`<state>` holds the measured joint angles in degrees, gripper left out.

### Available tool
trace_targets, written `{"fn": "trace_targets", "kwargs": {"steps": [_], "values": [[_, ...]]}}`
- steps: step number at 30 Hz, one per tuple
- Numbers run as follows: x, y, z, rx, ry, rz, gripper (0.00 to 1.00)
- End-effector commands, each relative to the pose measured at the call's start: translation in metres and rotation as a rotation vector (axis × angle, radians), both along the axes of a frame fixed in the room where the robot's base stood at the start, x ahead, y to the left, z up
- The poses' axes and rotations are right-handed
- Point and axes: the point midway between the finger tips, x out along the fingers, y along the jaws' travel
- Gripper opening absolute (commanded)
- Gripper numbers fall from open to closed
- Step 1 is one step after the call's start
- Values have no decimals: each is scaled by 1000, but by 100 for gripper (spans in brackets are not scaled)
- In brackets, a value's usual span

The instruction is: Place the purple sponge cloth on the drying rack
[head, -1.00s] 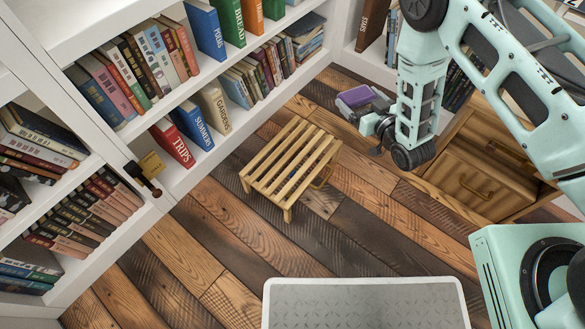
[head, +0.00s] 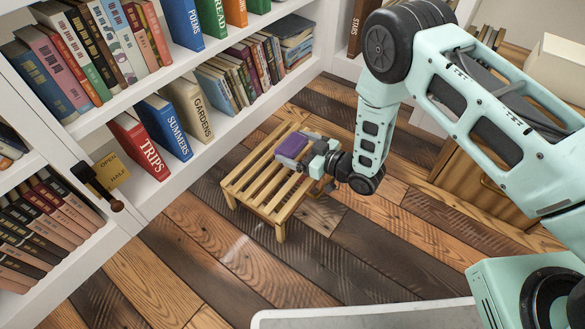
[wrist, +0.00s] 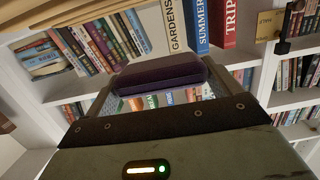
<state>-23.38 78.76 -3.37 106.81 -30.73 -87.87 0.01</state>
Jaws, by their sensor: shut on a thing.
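The purple sponge cloth (head: 292,145) is a small block held in my gripper (head: 306,156). In the wrist view the cloth (wrist: 160,72) sits between the two fingers of my gripper (wrist: 162,84), which are shut on it. The drying rack (head: 252,192) is a low wooden slatted stand on the floor. In the head view the cloth and fingertips overlap the rack's far right part. I cannot tell how high the cloth is above the slats. Part of the rack's right end is hidden behind my gripper.
A white bookshelf (head: 215,160) full of books runs along the left and back, close behind the rack. A wooden drawer cabinet (head: 470,190) stands at the right. A pale mat (head: 380,318) lies at the bottom. The plank floor (head: 190,250) in front of the rack is clear.

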Motion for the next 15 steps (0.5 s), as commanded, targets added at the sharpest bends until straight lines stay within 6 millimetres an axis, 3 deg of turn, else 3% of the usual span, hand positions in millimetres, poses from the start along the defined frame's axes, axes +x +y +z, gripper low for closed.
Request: {"fn": "trace_targets", "kwargs": {"steps": [1, 3, 15], "values": [[-1, 0, -18, 0, 2, 1, 69], [-1, 1, -30, 1, 1, 1, 69], [0, 0, -75, -1, 0, -1, 69]]}}
